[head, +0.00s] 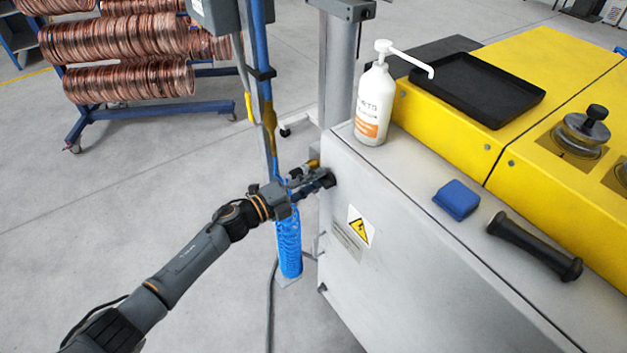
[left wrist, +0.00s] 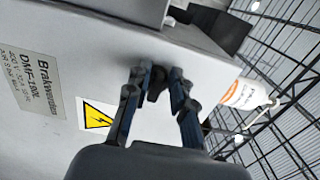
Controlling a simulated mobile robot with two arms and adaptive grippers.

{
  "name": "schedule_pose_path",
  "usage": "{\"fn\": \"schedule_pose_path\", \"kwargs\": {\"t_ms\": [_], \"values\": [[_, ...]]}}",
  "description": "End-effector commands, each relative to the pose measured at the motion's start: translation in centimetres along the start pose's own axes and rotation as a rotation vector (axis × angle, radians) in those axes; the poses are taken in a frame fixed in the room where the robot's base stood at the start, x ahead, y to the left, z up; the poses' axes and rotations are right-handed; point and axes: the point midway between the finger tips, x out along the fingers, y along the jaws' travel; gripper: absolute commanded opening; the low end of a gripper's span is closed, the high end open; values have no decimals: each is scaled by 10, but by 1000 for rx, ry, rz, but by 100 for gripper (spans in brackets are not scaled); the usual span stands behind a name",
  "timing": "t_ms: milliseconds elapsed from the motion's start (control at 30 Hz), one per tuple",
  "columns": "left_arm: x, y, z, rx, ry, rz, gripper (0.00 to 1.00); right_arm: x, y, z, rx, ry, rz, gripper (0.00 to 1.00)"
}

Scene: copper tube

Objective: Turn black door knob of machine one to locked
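Machine one is the grey cabinet (head: 375,225) with the yellow top at the right of the head view; its grey face (left wrist: 205,75) fills much of the left wrist view. The black door knob (left wrist: 157,82) is on that face, partly hidden by my fingers. My left gripper (head: 318,180) is at the upper left edge of the cabinet. In the left wrist view its two fingers (left wrist: 158,76) are on either side of the knob, tips close to it. I cannot tell whether they press on it. The knob's turn position is unclear. My right gripper is not in view.
A white pump bottle (head: 374,105), a blue block (head: 456,199) and a black handle (head: 535,247) are on the cabinet top. A blue post (head: 263,90) and blue coiled hose (head: 289,245) stand close to my left gripper.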

Motion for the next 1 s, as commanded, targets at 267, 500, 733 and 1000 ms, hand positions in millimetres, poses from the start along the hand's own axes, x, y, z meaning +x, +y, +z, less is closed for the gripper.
{"fn": "schedule_pose_path", "kwargs": {"t_ms": [267,500,733,1000], "values": [[0,0,0,1,0,0,36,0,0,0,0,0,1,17],[-19,1,1,1,-2,2,36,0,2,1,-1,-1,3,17],[-68,2,0,1,-1,4,36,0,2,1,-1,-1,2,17],[-111,1,0,-1,-1,1,36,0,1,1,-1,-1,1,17]]}}
